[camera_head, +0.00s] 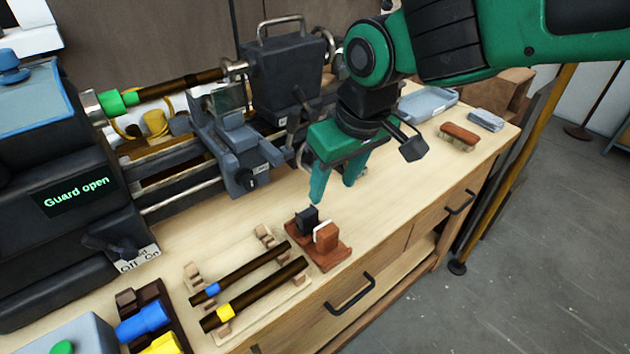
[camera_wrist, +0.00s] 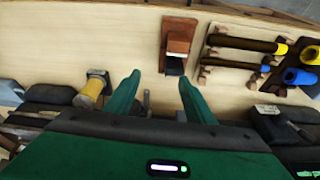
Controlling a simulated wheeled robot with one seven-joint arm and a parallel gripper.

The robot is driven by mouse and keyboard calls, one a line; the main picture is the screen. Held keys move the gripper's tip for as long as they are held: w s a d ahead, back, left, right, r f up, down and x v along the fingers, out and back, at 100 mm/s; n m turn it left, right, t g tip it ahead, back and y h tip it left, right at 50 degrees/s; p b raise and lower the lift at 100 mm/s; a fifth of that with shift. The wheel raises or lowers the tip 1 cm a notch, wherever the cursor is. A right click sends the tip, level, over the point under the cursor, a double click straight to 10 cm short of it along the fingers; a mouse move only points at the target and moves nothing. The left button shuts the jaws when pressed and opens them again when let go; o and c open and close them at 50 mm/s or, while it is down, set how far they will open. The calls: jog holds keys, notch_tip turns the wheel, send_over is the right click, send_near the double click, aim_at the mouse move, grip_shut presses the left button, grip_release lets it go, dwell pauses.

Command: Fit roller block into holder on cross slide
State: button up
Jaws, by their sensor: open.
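My gripper (camera_head: 334,190) is open and empty, fingers pointing down above the bench, just behind a small red-brown stand (camera_head: 331,260). The stand carries a dark block (camera_head: 307,219) and an orange-brown block (camera_head: 327,236) with a pale piece between them. I cannot tell for sure which is the roller block. In the wrist view, the dark block (camera_wrist: 174,66) lies just beyond the fingertips of my gripper (camera_wrist: 160,82), toward the right finger, apart from it. The cross slide (camera_head: 238,155) sits on the lathe, left of my gripper; its holder is not clear.
A rack with two dark rods (camera_head: 250,290) lies left of the stand. Blue and yellow handles (camera_head: 143,322) are at the front left. A brush (camera_head: 459,136) and grey tray (camera_head: 428,104) are at right. Bench right of the stand is clear.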

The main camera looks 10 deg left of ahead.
aim_at(308, 211)
jog(key=shift+n, duration=0.3)
jog(key=shift+w+a+f, duration=0.1)
jog(key=shift+a+f, duration=0.7)
jog(key=shift+f, duration=0.65)
jog(key=shift+s+a+f, duration=0.1)
jog(key=shift+a+f, duration=0.7)
jog(key=shift+f, duration=0.65)
jog(key=shift+w+a+f, duration=0.1)
jog(key=shift+a+f, duration=0.7)
jog(key=shift+f, duration=0.65)
jog(key=c, duration=1)
jog(key=shift+r, duration=3.55)
